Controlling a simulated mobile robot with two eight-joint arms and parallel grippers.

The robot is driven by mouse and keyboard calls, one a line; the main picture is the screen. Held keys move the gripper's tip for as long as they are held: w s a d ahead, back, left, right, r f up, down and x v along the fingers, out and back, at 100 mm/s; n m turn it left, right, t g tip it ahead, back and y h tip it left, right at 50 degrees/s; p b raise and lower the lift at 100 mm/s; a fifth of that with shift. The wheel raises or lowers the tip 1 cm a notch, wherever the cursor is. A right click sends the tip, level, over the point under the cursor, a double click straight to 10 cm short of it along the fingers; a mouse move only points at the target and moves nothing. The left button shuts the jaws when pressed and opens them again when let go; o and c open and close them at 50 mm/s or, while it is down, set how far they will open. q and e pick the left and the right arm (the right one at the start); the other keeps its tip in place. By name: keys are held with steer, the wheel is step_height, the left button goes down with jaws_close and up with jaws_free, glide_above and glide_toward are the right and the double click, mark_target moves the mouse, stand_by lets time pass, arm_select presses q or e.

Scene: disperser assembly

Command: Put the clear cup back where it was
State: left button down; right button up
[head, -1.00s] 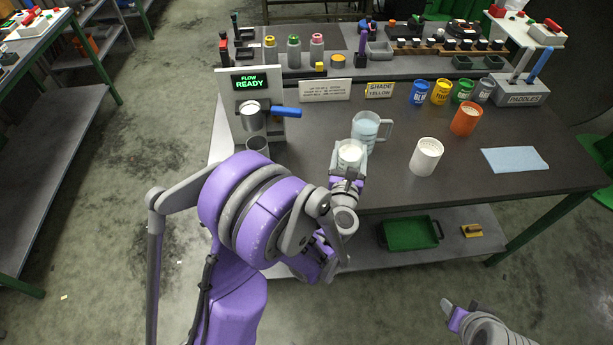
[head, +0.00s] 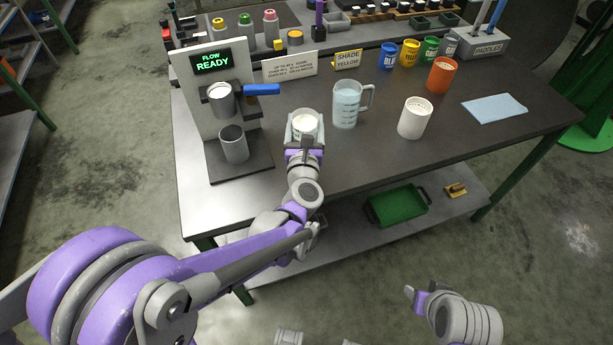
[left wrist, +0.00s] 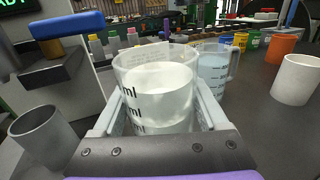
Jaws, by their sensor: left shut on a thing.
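The clear cup (left wrist: 155,90) has black markings and holds a whitish liquid. My left gripper (head: 303,135) is shut on it, with one finger on each side, at the front part of the table. In the head view the cup (head: 305,122) is partly hidden by the gripper. It is upright in the left wrist view; I cannot tell whether its base touches the table. My right gripper (head: 420,298) is low at the bottom right, away from the table, and its fingers are not clear enough to judge.
A clear jug with handle (head: 346,103) stands just behind the cup. The dispenser (head: 212,68) with a grey cup (head: 233,144) is to the left. A white cup (head: 415,118), an orange cup (head: 441,75) and a blue cloth (head: 494,108) are right. The table front between is clear.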

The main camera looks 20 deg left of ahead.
arm_select(q)
steer(key=shift+w+d+b, duration=0.3)
steer(key=shift+w+b, duration=0.05)
steer(key=shift+b, duration=0.8)
steer(key=shift+d+r+b, duration=0.15)
steer(key=shift+r+b, duration=0.1)
steer(key=shift+b, duration=0.25)
step_height(320, 180, down, 10)
steer(key=shift+r+b, duration=0.25)
steer(key=shift+b, duration=1)
arm_select(e)
step_height(320, 180, down, 8)
steer(key=shift+r, duration=0.2)
steer(key=shift+f, duration=0.1)
